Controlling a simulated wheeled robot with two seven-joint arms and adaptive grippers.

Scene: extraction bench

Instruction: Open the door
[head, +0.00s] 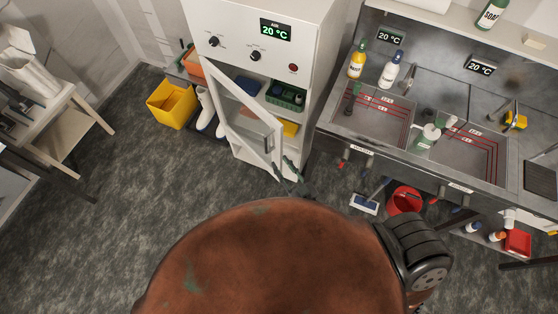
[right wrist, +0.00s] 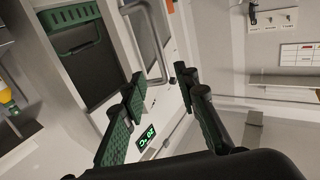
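The cabinet door (head: 238,122), a white frame with a glass pane, stands ajar in the head view, with the cabinet's inside showing behind it. Its grey bar handle (head: 268,139) is near the free edge. My right gripper (head: 287,173) is by the door's lower outer corner, partly hidden by my own body. In the right wrist view the right gripper (right wrist: 162,80) is open, with green-padded fingers apart. The grey handle (right wrist: 145,35) reaches down to the gap between the fingertips; I cannot tell whether they touch it. My left gripper is not in view.
The white cabinet (head: 225,45) holds a green crate (head: 286,96). A yellow bin (head: 171,104) and white boots (head: 206,110) stand left of it. A sink bench (head: 372,118) is at right, with a red bucket (head: 404,200) below. Grey floor left of the door is clear.

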